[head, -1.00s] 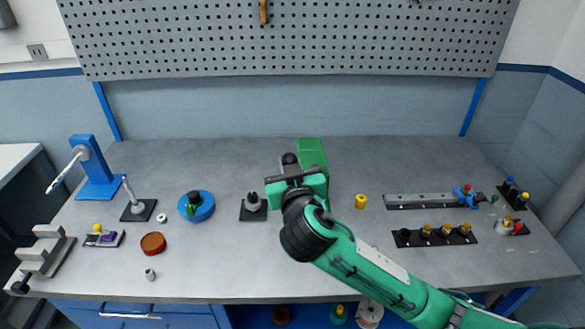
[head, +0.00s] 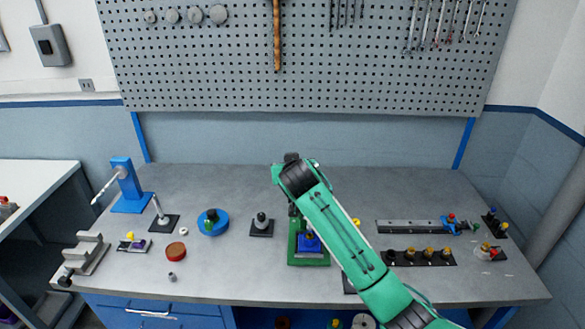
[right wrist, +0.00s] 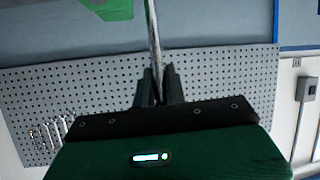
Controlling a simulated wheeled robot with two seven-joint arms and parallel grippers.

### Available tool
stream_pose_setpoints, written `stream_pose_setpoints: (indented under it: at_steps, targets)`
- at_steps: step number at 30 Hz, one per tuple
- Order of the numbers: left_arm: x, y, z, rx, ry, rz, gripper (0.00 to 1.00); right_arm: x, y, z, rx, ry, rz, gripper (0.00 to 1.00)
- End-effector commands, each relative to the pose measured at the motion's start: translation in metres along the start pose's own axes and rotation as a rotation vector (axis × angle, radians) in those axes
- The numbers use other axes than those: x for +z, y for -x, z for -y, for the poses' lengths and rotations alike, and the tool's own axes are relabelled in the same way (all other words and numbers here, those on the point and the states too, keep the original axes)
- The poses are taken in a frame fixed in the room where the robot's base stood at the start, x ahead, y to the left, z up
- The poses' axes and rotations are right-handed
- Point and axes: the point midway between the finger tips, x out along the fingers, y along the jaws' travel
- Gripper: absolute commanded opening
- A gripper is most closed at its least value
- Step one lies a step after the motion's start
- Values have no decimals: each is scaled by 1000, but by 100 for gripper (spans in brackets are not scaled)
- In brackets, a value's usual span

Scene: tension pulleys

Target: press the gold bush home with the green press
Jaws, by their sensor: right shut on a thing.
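The green press (head: 295,253) stands at the middle of the bench; my right arm hides its upper part in the head view. A blue block (head: 308,245) sits on its base. A small gold spot (head: 308,236) on top of the block looks like the gold bush; how deep it sits cannot be told. In the right wrist view my right gripper (right wrist: 160,88) is shut on a thin silver rod (right wrist: 153,40), which looks like the press lever. A green part, probably of the press, shows at the top left there. My left gripper is out of view.
Left of the press are a dark stand (head: 262,225), a blue round fixture (head: 212,222), a red-brown disc (head: 176,252) and a blue lamp-like stand (head: 127,188). Right are a grey rail (head: 407,227) and a black rack (head: 418,257) with several gold-topped pieces.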

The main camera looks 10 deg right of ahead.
Motion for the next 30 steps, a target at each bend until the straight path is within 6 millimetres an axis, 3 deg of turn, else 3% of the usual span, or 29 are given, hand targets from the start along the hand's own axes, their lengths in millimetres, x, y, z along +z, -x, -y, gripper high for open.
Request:
stream_pose_setpoints:
  at_steps: [12,13,16,26,30]
  targets:
    - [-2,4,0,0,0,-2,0,-5,-2,-2,-2,-4,13,0]
    - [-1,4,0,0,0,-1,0,-6,-2,-2,-3,-4,12,16]
    - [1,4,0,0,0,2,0,-5,-2,-2,-3,-4,12,34]
    - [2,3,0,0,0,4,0,-3,0,-1,-3,-3,15,34]
    - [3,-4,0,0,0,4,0,-2,10,0,-5,-4,13,34]
